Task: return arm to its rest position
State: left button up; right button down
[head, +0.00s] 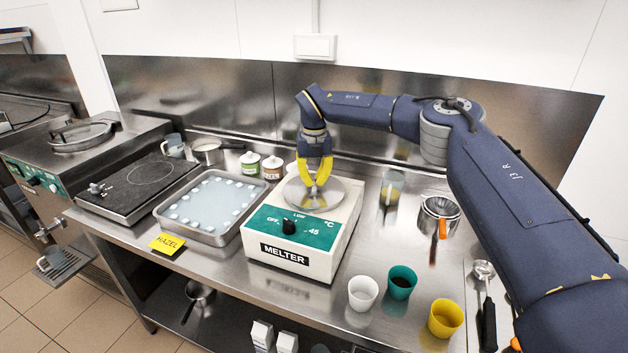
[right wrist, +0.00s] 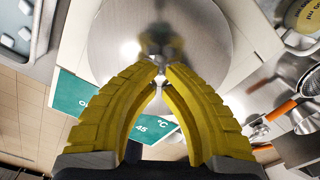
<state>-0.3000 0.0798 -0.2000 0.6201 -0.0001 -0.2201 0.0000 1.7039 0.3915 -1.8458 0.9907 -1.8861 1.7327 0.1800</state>
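My right arm comes in from the right edge of the head view and bends over the counter. Its yellow right gripper (head: 315,187) points down at the round steel top (head: 338,190) of the white melter (head: 278,255). In the right wrist view the two yellow fingertips (right wrist: 161,74) come together over the steel disc (right wrist: 105,45), which mirrors them. A small shiny bit shows between the tips; I cannot tell whether it is a knob or a reflection. My left gripper is in neither view.
A steel tray (head: 163,213) and a black hotplate (head: 105,205) stand left of the melter. White (head: 363,293), green (head: 402,282) and yellow (head: 445,318) cups stand at the front right. A strainer (head: 440,215) and a black-handled scoop (head: 489,325) lie near my right arm.

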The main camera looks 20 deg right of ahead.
jog(key=shift+r, duration=3.4)
